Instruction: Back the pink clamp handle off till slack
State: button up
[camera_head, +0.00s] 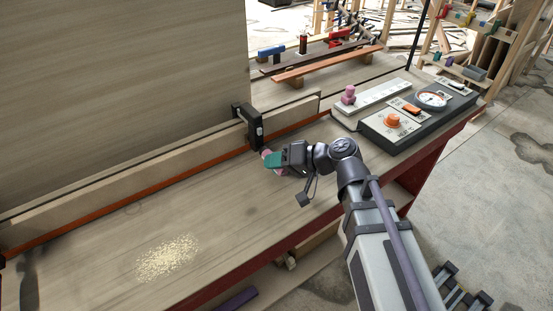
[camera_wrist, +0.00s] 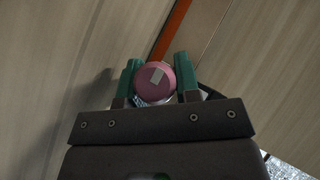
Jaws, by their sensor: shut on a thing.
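The pink clamp handle (camera_wrist: 155,84) shows end-on in the wrist view, with a pale rectangular mark on its face. My gripper (camera_wrist: 158,80) has its two green fingers on either side of the handle and is shut on it. In the head view the handle (camera_head: 266,153) is a small pink bit by my gripper (camera_head: 272,160). The dark clamp body (camera_head: 250,128) sits over the long wooden strip, just beyond the handle. The clamp's screw and contact face are hidden.
The wooden strip (camera_head: 150,179) runs along the bench below a tall panel (camera_head: 120,90). A control box (camera_head: 400,125) with an orange knob and a dial stands at the right. Sawdust (camera_head: 167,258) lies on the bench front. Bench space left of my gripper is clear.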

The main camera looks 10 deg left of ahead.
jog(key=n+t+h+p, duration=0.1)
jog(key=h+p, duration=0.1)
jog(key=shift+s+r+n+t+p, duration=0.1)
jog(key=shift+r+n+t+p, duration=0.1)
jog(key=shift+n+t+p, duration=0.15)
jog(key=n+t+h+p, duration=0.1)
jog(key=n+t+h, duration=0.1)
jog(key=h, duration=0.1)
jog(key=shift+f+p, duration=0.1)
jog(key=shift+p, duration=0.25)
jog(key=n+t+h, duration=0.2)
jog(key=shift+f+t, duration=0.15)
jog(key=shift+t, duration=0.2)
jog(key=shift+n+t+h+b, duration=0.35)
jog(key=shift+n+t+h, duration=0.2)
jog(key=shift+t+h, duration=0.4)
jog(key=o, duration=0.9)
notch_tip(320, 180, up, 10)
jog(key=p, duration=1)
jog(key=shift+r, duration=0.25)
jog(key=shift+f, duration=0.15)
